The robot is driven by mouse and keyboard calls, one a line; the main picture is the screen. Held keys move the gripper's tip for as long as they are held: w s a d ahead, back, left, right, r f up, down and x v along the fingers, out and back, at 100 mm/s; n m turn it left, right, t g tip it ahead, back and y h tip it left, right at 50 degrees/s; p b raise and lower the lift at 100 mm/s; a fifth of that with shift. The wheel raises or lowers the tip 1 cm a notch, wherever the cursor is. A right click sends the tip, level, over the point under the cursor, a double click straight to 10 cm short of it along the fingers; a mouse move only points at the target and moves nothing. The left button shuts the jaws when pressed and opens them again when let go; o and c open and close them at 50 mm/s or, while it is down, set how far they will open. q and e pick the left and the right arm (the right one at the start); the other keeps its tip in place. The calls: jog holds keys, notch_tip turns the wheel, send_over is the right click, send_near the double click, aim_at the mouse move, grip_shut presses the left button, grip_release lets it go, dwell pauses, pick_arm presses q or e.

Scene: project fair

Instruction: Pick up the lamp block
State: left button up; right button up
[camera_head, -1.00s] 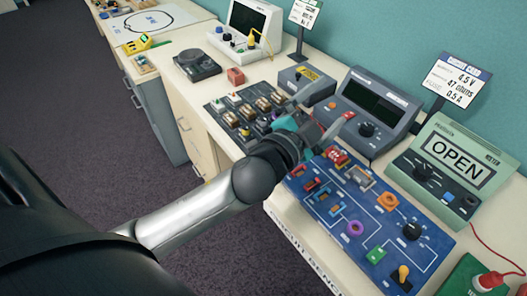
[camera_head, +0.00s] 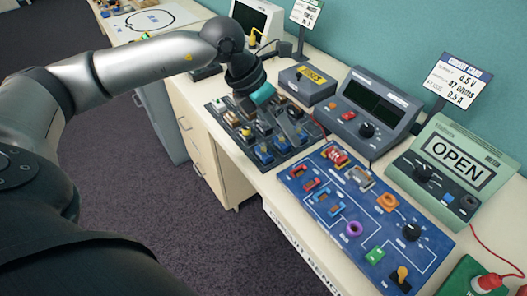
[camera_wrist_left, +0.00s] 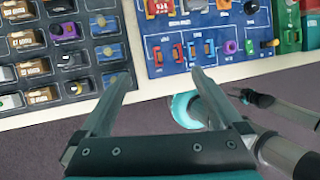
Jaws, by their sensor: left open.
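I cannot tell for sure which piece is the lamp block. The black tray (camera_head: 222,124) holds several small blocks, including blue-based ones with pale round tops (camera_wrist_left: 101,20) at its right side in the left wrist view. A yellow-orange domed piece (camera_head: 402,273), lamp-like, stands at the near end of the blue circuit board (camera_head: 335,232).
A grey meter with dark displays (camera_head: 369,110), a green meter reading OPEN (camera_head: 452,165) and a grey box with a yellow label (camera_head: 305,88) stand behind. A sign (camera_head: 458,80) rises at the right. The bench's front strip (camera_head: 262,183) is bare.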

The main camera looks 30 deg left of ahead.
pick_arm(q)
jog(key=a+y, duration=0.3)
jog(key=a, duration=0.5)
send_over(262, 149)
jog(key=s, duration=0.1)
jog(key=shift+n, duration=0.3)
jog(key=f, duration=0.8)
jog(key=shift+a+f, duration=0.1)
jog(key=shift+a, duration=0.2)
jog(key=shift+b+x, duration=0.35)
jog(key=shift+x, duration=2.75)
jog(key=shift+s+a, duration=0.1)
jog(key=shift+a, duration=0.05)
jog(key=c, duration=1.4)
